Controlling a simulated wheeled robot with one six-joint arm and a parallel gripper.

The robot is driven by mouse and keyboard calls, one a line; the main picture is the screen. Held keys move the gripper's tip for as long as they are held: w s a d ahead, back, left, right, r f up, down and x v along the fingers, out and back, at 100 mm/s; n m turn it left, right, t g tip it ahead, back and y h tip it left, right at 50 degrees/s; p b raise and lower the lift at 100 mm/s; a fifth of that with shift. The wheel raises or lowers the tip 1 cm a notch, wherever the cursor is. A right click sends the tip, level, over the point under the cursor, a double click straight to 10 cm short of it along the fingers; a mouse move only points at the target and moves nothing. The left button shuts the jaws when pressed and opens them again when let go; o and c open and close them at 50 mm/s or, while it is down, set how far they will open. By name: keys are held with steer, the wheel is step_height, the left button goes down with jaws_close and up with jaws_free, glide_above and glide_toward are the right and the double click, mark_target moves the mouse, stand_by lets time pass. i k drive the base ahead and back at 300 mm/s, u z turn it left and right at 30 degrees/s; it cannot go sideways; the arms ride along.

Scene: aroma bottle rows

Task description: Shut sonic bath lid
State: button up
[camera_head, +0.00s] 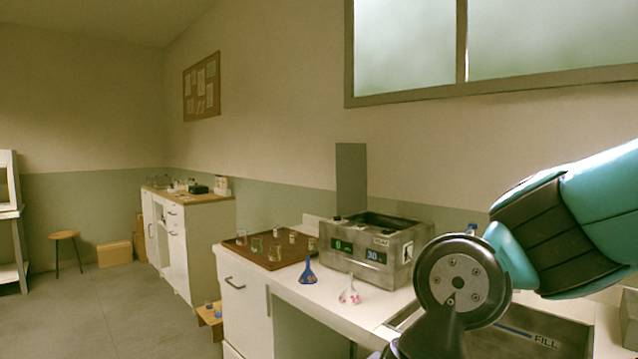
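The sonic bath (342,265) is a worn grey metal box with lit displays on its front, standing on the white counter. Its lid (351,180) is a flat grey panel standing upright at the back left of the box, so the bath is open at the top. The inside of the basin is dark, and I cannot tell what is in it. My arm reaches in from the right and bends down in front of the bath's right side. My gripper is below the picture's bottom edge and its fingers do not show.
A brown tray (246,252) with several glass vessels lies left of the bath. A blue flask (308,273) and a white flask with pink marks (350,293) stand in front of it. A sink-like basin marked FILL (545,341) is at the lower right.

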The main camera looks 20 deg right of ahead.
mark_target(351, 158)
steer(key=u, duration=0.9)
steer(key=i, duration=3.7)
steer(key=z, duration=3.1)
steer(key=k, duration=0.6)
steer(key=u, duration=0.7)
steer(key=i, duration=0.5)
steer(key=u, duration=0.55)
